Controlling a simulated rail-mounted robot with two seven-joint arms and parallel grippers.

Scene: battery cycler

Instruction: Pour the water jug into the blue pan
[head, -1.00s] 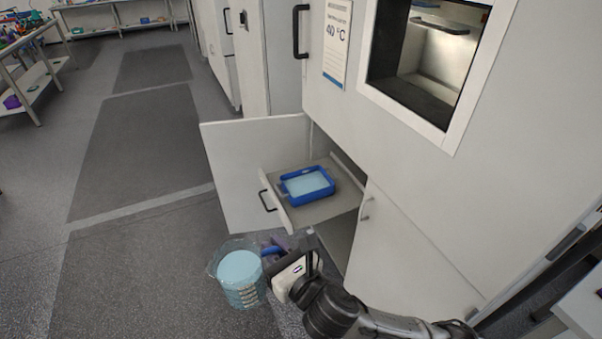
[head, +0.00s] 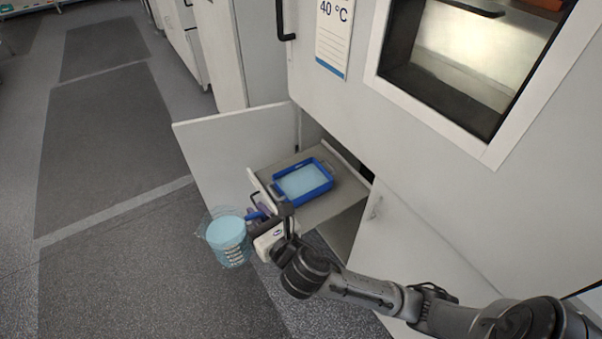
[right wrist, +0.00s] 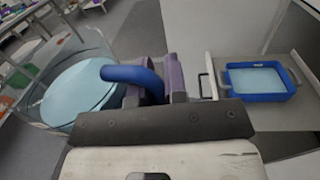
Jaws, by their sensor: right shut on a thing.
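The clear water jug (head: 229,243) holds pale blue water and has a blue handle. My right gripper (head: 262,214) is shut on that handle, and the jug hangs to its left, close to upright. In the right wrist view the jug (right wrist: 75,95) is at left, with its handle (right wrist: 135,74) between the purple finger pads (right wrist: 170,78). The blue pan (head: 303,182) sits on a pulled-out drawer and has pale liquid in it. It also shows at right in the right wrist view (right wrist: 258,97). The jug is left of and apart from the pan. My left gripper is not in view.
The drawer (head: 335,205) sticks out of the white cabinet between an open door (head: 225,155) on the left and another door (head: 375,230) on the right. A windowed chamber (head: 450,70) is above right. The floor at left is clear.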

